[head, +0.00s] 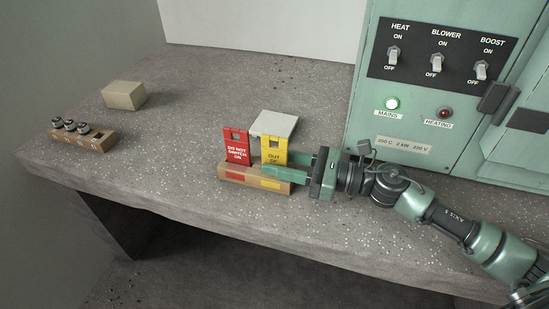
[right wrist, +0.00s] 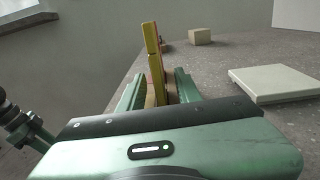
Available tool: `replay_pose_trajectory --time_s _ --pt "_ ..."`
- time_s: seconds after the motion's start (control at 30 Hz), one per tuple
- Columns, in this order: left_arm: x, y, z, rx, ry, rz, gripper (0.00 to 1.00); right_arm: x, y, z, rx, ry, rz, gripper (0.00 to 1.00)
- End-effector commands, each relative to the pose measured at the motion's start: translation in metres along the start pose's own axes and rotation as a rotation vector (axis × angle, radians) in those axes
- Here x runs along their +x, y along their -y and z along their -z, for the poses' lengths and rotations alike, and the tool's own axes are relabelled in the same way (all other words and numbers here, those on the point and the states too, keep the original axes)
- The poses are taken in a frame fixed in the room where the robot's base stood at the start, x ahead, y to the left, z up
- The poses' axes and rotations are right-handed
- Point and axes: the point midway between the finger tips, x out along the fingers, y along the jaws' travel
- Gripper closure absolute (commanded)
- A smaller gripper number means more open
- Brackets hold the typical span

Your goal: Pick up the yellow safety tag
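The yellow tag (head: 281,147) stands upright in a wooden holder (head: 228,176), to the right of the red "DO NOT SWITCH ON" tag (head: 236,149). My right gripper (head: 276,163) reaches in from the right, with its fingers on either side of the yellow tag's lower part. In the right wrist view, the yellow tag (right wrist: 156,64) stands edge-on between the fingers (right wrist: 157,90), with a gap visible at the sides. The gripper looks open. The near finger hides part of the tag's lower face in the head view.
A pale flat block (head: 275,123) lies just behind the tags. A green control cabinet (head: 400,140) with switches stands at the back right. A beige block (head: 124,95) and a wooden rack with small dark-topped pieces (head: 99,142) sit at left. Bench between is clear.

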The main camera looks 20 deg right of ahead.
Motion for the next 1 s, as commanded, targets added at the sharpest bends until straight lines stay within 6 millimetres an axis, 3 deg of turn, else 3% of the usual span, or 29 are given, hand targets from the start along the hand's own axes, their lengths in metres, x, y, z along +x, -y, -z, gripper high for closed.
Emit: replay_pose_trajectory --time_s 0.33,0.37,0.47,0.5,1.0 --pt "-0.0013 0.0000 0.0004 0.000 0.000 0.000 0.64 0.0084 0.0000 0.0003 0.000 -0.001 0.000 0.66" --pt "-0.0013 0.0000 0.0005 0.000 0.000 0.000 0.64 0.0084 0.0000 0.0003 0.000 -0.001 0.000 0.69" --pt "-0.0013 0.0000 0.0005 0.000 0.000 0.000 0.64 0.0083 0.0000 0.0002 0.000 -0.001 0.000 0.97" --pt "-0.0013 0.0000 0.0005 0.000 0.000 0.000 0.64 0.0083 -0.0001 0.0002 0.000 -0.001 0.000 1.00" --pt "-0.0024 0.0000 0.0021 0.000 -0.003 0.000 0.64 0.0082 0.0000 -0.0094 -0.002 0.000 -0.001 1.00"
